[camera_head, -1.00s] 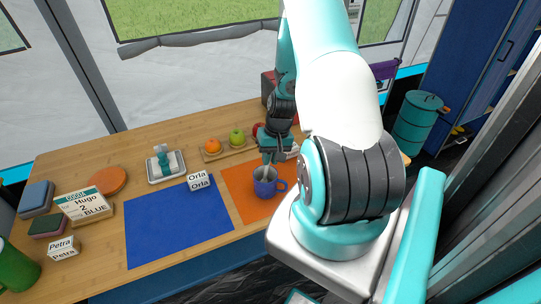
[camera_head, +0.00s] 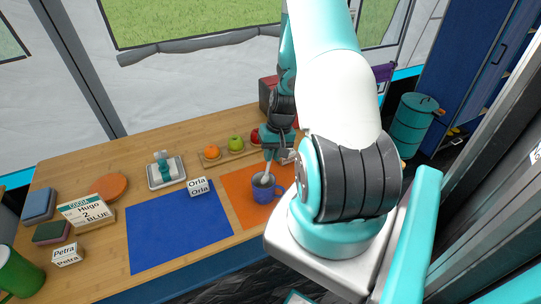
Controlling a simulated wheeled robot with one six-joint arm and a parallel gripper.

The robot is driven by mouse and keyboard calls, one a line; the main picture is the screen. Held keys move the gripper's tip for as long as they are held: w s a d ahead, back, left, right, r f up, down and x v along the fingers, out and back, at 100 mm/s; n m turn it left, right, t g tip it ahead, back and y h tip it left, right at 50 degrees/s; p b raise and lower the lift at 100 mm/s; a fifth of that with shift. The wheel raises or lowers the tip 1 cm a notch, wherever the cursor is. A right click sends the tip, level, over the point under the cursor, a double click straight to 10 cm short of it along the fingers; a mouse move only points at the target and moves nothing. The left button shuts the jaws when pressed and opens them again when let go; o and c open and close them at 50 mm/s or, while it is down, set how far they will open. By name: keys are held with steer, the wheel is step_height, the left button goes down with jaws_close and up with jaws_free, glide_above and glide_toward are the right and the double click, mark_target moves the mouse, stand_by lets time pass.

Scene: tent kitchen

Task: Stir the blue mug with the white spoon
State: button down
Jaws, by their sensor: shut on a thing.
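The blue mug (camera_head: 264,192) stands upright on the orange mat (camera_head: 236,189), its handle to the right. My gripper (camera_head: 271,156) is above the mug, pointing down, shut on the white spoon (camera_head: 267,172). The spoon hangs almost upright, with its lower end inside the mug's opening. The spoon's bowl is hidden by the mug's wall.
A blue mat (camera_head: 178,226) lies to the left, with an "Orla" name card (camera_head: 198,187) at its back edge. Behind are a grey tray (camera_head: 151,181) with a teal-and-white item and a wooden holder (camera_head: 224,158) of fruit. A green mug (camera_head: 18,272) stands at front left.

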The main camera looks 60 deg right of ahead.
steer(key=shift+p+v, duration=1.65)
steer(key=shift+v, duration=0.8)
